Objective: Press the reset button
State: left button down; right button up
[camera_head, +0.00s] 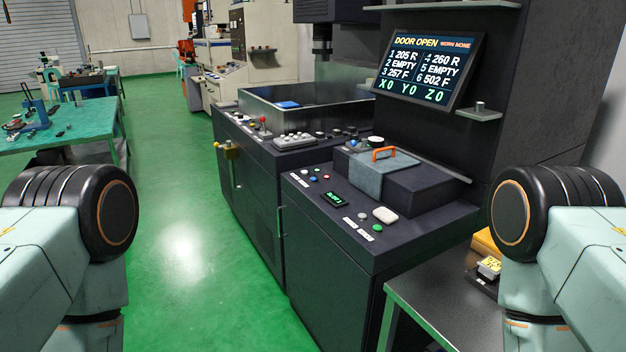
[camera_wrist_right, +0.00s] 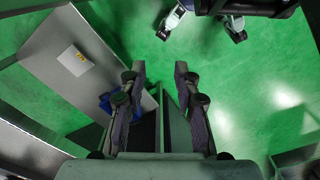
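The control panel (camera_head: 345,205) of the dark machine carries several small buttons. In the head view only the arm links show at both sides; my left gripper is out of view.
A screen (camera_head: 427,68) above reads DOOR OPEN. A grey lidded box with an orange handle (camera_head: 384,153) sits behind the panel buttons. A metal table (camera_head: 440,300) stands at the right front. A green workbench (camera_head: 75,130) is at the left; the green floor between is clear.

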jog(key=shift+s+d, duration=0.2)
jog(key=shift+d, duration=0.05)
jog(key=c, duration=0.5)
jog(key=shift+w+a, duration=0.1)
jog(key=shift+a, duration=0.15)
grip_shut()
jog(key=shift+d, duration=0.1)
